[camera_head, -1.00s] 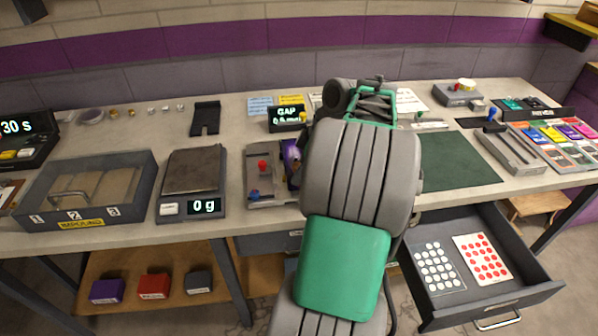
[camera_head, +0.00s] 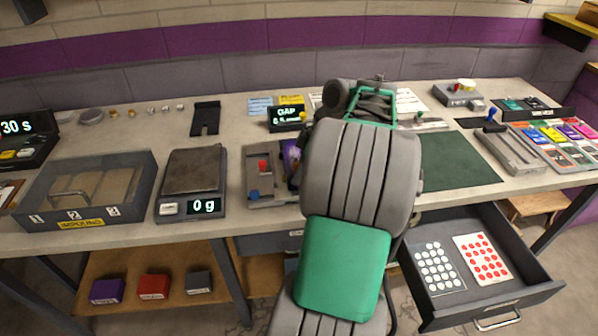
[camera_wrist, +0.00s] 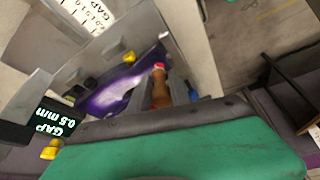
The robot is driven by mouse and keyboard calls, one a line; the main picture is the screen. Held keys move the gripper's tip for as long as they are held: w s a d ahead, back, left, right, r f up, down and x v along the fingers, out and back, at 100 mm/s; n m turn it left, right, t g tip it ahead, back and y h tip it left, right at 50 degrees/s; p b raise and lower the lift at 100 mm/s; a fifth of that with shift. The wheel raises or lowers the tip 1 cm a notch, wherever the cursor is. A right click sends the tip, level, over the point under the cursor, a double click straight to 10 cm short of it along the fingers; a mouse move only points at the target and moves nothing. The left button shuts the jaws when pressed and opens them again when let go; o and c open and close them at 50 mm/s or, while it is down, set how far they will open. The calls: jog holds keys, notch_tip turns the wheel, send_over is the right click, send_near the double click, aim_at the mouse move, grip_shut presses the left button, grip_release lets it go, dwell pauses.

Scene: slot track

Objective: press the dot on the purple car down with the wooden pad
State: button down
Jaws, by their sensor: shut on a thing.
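The purple car (camera_wrist: 108,93) lies in a grey fixture in the wrist view, dark with a bright purple body. My gripper (camera_wrist: 159,90) is shut on the brown wooden pad (camera_wrist: 160,97), whose far end is over or at the car's edge. A small red spot (camera_wrist: 158,66) shows at the pad's tip. I cannot tell whether it is the dot or whether the pad touches it. In the head view a sliver of the purple car (camera_head: 290,153) shows beside my arm, which hides my gripper.
The grey fixture (camera_head: 268,196) has a red knob (camera_head: 263,165). A gap display (camera_wrist: 55,121) reads 0.5 mm in the wrist view. A scale (camera_head: 191,180) reading 0 g stands left of the fixture. An open drawer (camera_head: 535,283) holds sheets of white and red dots.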

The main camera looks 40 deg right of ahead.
aim_at(293, 164)
jog(key=shift+s+a+f, duration=0.1)
jog(key=shift+s+f, duration=0.05)
jog(key=shift+f, duration=0.15)
notch_tip(293, 164, up, 7)
jog(key=p, duration=0.6)
jog(key=shift+r, duration=0.15)
dwell(0.4)
